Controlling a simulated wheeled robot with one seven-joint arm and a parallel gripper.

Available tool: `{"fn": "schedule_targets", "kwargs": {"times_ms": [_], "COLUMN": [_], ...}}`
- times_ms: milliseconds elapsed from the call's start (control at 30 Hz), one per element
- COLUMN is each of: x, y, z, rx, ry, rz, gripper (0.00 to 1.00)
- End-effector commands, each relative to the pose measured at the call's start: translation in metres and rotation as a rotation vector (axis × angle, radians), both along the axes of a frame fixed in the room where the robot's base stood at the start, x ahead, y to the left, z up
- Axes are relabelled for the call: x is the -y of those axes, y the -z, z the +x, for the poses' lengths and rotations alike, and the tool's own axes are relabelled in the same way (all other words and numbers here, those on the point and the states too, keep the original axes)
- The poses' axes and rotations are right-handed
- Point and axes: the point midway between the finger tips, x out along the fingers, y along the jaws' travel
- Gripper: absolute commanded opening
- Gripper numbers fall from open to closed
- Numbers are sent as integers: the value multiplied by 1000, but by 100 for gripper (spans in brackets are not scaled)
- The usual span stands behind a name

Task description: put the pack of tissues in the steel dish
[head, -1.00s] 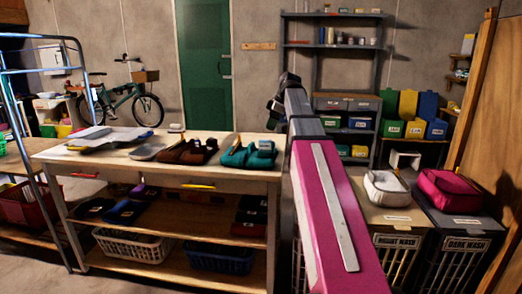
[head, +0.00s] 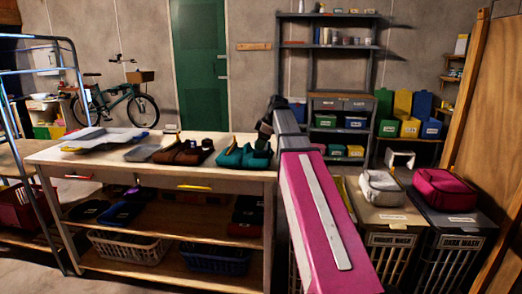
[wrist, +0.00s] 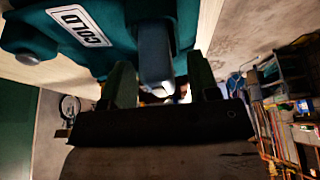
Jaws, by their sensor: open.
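I cannot make out the pack of tissues or the steel dish for certain in either view. My gripper (wrist: 160,82) is open in the wrist view, its two dark green fingers apart. A blue-grey piece (wrist: 155,58) shows between the fingers; I cannot tell what it is or whether they touch it. A teal item (wrist: 60,45) with a COLD label is close to the fingertips. In the head view the teal item (head: 243,153) lies at the right end of the workbench (head: 130,178), and the dark wrist end of my arm is just beside it.
Brown items (head: 183,152) and grey flat things (head: 100,138) lie on the bench. A small pale object (head: 171,128) is at its back edge. A pale bag (head: 381,188) and a magenta bag (head: 446,188) sit on the wash bins at right.

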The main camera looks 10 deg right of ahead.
Motion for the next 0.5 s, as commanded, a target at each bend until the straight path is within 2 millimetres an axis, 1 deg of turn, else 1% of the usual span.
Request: {"fn": "schedule_targets", "kwargs": {"times_ms": [33,67,100,167,200,267,300,500], "x": [0,0,0,0,0,0,0,0], "y": [0,0,0,0,0,0,0,-1], "z": [0,0,0,0,0,0,0,0], "rx": [0,0,0,0,0,0,0,0], "ry": [0,0,0,0,0,0,0,0], "rz": [0,0,0,0,0,0,0,0], "gripper": [49,39,26,6,3,2,0,0]}}
